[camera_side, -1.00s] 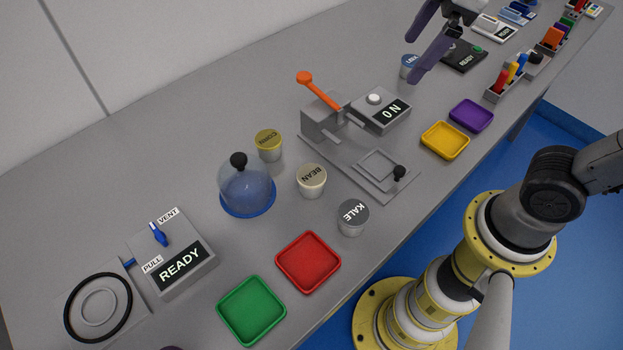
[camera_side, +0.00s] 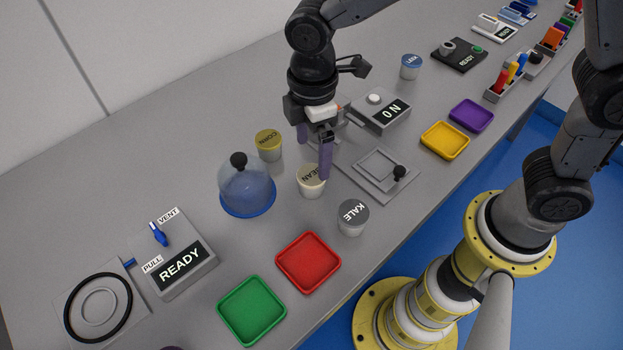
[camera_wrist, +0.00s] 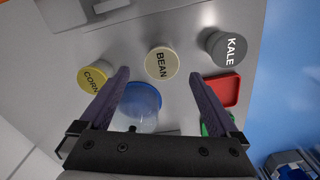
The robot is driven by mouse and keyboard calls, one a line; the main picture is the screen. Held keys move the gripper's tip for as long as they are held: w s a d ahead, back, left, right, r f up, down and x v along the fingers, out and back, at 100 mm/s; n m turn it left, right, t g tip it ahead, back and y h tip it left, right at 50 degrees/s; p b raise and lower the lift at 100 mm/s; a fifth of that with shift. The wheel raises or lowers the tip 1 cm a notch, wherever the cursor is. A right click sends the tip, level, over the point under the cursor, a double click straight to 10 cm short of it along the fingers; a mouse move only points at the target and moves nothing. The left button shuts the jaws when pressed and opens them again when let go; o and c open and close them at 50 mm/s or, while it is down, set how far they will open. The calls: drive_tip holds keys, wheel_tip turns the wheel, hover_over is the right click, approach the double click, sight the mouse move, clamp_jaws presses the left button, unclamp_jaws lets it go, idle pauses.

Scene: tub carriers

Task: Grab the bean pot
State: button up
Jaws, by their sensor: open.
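The bean pot (camera_side: 311,184) is a small pale tub with a cream lid marked BEAN, upright on the grey table. It also shows in the wrist view (camera_wrist: 161,63), ahead of and between the fingertips. My gripper (camera_side: 313,154) is open and empty, pointing down above and behind the bean pot in the side view. One purple finger overlaps the far edge of its lid there. In the wrist view my gripper (camera_wrist: 160,88) has a finger on each side, with the pot beyond the tips. I cannot tell any contact.
The corn pot (camera_side: 269,145) stands left of my gripper, and the kale pot (camera_side: 352,218) stands front right. A grey press fixture (camera_side: 381,176) is right. Red (camera_side: 308,262) and green (camera_side: 251,310) trays lie in front.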

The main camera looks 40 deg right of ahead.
sight(312, 174)
drive_tip(key=shift+s+a+f, duration=0.1)
drive_tip(key=shift+f, duration=1.75)
drive_tip(key=shift+s+a+f, duration=0.1)
drive_tip(key=shift+f, duration=1.75)
drive_tip(key=c, duration=1.4)
drive_tip(key=shift+w+r, duration=0.1)
drive_tip(key=shift+r, duration=0.05)
